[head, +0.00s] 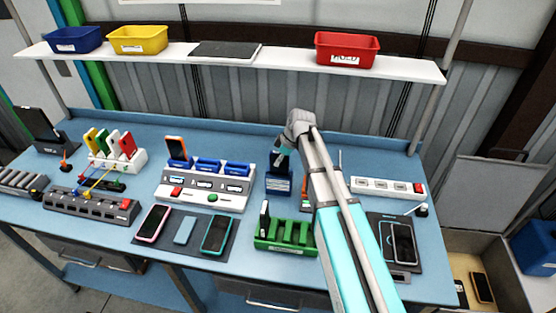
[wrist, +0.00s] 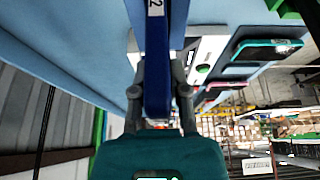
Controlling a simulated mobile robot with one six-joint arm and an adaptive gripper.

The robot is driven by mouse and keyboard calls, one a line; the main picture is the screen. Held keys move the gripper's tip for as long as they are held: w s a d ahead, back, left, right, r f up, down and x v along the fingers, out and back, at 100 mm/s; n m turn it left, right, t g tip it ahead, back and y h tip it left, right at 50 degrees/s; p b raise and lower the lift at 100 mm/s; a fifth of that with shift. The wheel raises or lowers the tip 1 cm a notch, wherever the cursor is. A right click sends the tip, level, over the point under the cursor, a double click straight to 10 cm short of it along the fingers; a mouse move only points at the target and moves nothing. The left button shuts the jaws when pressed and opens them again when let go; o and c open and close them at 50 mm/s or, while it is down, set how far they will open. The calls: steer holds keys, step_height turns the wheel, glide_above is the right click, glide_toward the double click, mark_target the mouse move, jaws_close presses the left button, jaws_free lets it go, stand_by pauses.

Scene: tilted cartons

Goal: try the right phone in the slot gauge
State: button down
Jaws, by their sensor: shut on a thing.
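My gripper (wrist: 160,92) is shut on a dark blue slab (wrist: 157,78), seen edge-on between the two fingers. It could be a phone, but its face does not show. In the head view my gripper (head: 280,158) is just above a dark blue labelled block (head: 279,186), which may be the slot gauge. I cannot tell whether the slab touches the block or sits in it. Two phones, one pink-edged (head: 153,223) and one teal-edged (head: 216,234), lie on a dark mat. Another dark phone (head: 404,243) lies on the right mat.
A grey-white station (head: 190,192) with blue cradles and an orange phone (head: 176,148) stands left of my gripper. A green slotted rack (head: 290,242) is in front. A white strip (head: 385,187) lies right. A shelf (head: 280,62) with bins spans the back.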

steer(key=shift+f+b, duration=0.8)
stand_by(1.0)
stand_by(0.9)
steer(key=c, duration=0.5)
jaws_free()
steer(key=shift+c, duration=0.2)
steer(key=shift+r+p, duration=0.75)
stand_by(0.4)
jaws_close()
stand_by(1.5)
